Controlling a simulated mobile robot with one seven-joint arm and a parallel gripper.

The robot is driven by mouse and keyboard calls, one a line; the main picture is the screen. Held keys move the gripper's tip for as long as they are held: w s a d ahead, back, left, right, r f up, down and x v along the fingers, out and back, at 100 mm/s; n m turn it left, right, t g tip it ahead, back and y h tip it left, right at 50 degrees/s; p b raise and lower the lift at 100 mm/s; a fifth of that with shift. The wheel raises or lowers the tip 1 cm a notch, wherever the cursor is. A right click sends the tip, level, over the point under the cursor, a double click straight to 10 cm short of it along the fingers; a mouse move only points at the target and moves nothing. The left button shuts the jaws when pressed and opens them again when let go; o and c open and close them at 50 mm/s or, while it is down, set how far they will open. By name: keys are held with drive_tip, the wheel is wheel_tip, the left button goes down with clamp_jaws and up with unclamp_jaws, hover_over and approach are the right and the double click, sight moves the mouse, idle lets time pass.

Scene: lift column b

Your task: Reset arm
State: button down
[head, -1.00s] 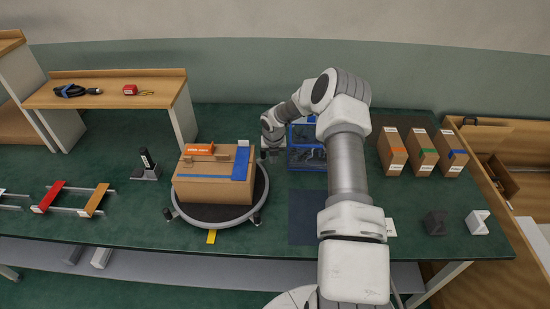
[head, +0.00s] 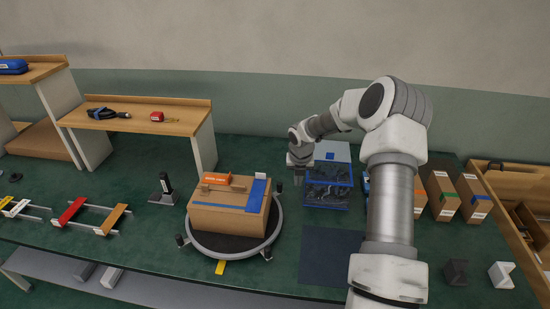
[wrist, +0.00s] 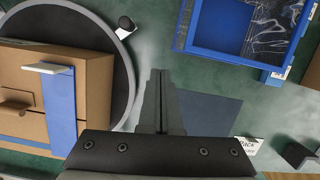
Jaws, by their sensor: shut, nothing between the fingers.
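My gripper (head: 299,178) hangs at the end of my arm over the green table, between the round turntable and the blue-framed bin. In the wrist view its fingers (wrist: 160,75) are together and hold nothing. A cardboard box (head: 225,215) with a blue strip (head: 257,193) sits on the turntable (head: 215,248), left of my gripper. The bin (head: 327,206) with dark contents stands to the right of my gripper; it also shows in the wrist view (wrist: 228,30). My gripper appears apart from both.
A dark blue mat (head: 330,255) lies in front of the bin. Upright cartons (head: 474,200) stand at the right, partly behind my arm. A black stand (head: 164,190) and red and orange rails (head: 72,211) are at the left. A wooden shelf (head: 140,120) stands behind them.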

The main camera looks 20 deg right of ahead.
drive_tip(key=s+a+r+m+h, duration=0.1)
drive_tip(key=s+a+r+m, duration=0.3)
drive_tip(key=s+r+m, duration=0.5)
drive_tip(key=s+a+r+m+h, duration=0.1)
drive_tip(key=s+a+r+m, duration=0.3)
drive_tip(key=r, duration=0.9)
drive_tip(key=s+a+r+m+t+y, duration=0.1)
drive_tip(key=s+a+r+m, duration=0.1)
drive_tip(key=s+m, duration=0.4)
drive_tip(key=s+a+r+m+t+y, duration=0.1)
drive_tip(key=s+a+r+m, duration=0.2)
drive_tip(key=s+m, duration=0.3)
drive_tip(key=s+a+r+m+t+y, duration=0.1)
drive_tip(key=s+a+r+m, duration=0.1)
drive_tip(key=s+m, duration=0.4)
drive_tip(key=s+a, duration=0.1)
drive_tip(key=s, duration=0.4)
drive_tip(key=shift+a+r+m, duration=0.2)
drive_tip(key=shift+r+m, duration=0.2)
drive_tip(key=shift+s, duration=0.1)
